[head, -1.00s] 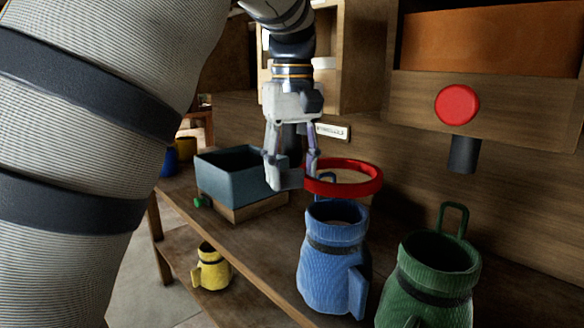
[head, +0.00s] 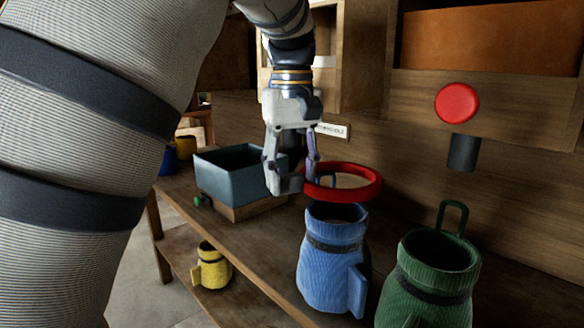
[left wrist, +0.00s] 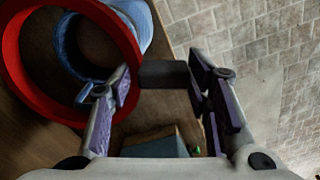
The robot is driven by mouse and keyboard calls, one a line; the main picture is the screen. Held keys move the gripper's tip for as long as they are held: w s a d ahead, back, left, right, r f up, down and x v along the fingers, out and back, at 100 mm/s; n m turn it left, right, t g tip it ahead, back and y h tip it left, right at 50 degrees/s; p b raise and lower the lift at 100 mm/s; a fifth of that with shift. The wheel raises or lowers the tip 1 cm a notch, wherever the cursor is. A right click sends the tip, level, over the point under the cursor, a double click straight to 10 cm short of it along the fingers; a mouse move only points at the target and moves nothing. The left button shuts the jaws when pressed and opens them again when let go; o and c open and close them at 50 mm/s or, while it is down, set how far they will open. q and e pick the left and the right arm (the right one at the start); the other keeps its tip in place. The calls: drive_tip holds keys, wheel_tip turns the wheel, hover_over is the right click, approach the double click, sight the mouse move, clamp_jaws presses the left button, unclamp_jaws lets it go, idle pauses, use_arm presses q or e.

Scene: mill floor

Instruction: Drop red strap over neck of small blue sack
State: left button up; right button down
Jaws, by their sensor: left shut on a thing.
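The red strap (head: 372,190) is a stiff ring, held level above the small blue sack (head: 330,270) in the head view. My left gripper (head: 290,183) is shut on a dark tab at the ring's left side; the tab (left wrist: 165,73) shows between the fingers in the left wrist view. The sack stands upright on the bench, with an open neck, a dark band and a blue loop behind. A small gap shows between ring and neck. In the left wrist view, the sack (left wrist: 142,22) shows partly through the ring (left wrist: 12,60) and partly past its right edge. My right gripper is out of view.
A green sack (head: 430,285) stands close to the right of the blue one. A teal box (head: 225,180) is behind on the left. A yellow sack (head: 211,270) sits on the lower shelf. A red knob (head: 457,103) juts from the wall at right.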

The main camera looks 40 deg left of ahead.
sight(292, 193)
use_arm(q)
drive_tip(key=shift+f, duration=3.1)
drive_tip(key=shift+s+d+f, duration=0.15)
drive_tip(key=shift+s+f, duration=0.05)
drive_tip(key=shift+f, duration=0.8)
drive_tip(key=shift+s+d+f, duration=0.1)
drive_tip(key=shift+s+f, duration=0.1)
drive_tip(key=shift+f, duration=0.8)
drive_tip(key=shift+c, duration=0.3)
drive_tip(key=shift+o, duration=0.6)
drive_tip(key=shift+f, duration=0.25)
drive_tip(key=shift+w+f, duration=0.2)
drive_tip(key=shift+f, duration=0.15)
drive_tip(key=shift+w+a+f, duration=0.2)
drive_tip(key=shift+w+f, duration=0.05)
clamp_jaws()
drive_tip(key=shift+s, duration=0.1)
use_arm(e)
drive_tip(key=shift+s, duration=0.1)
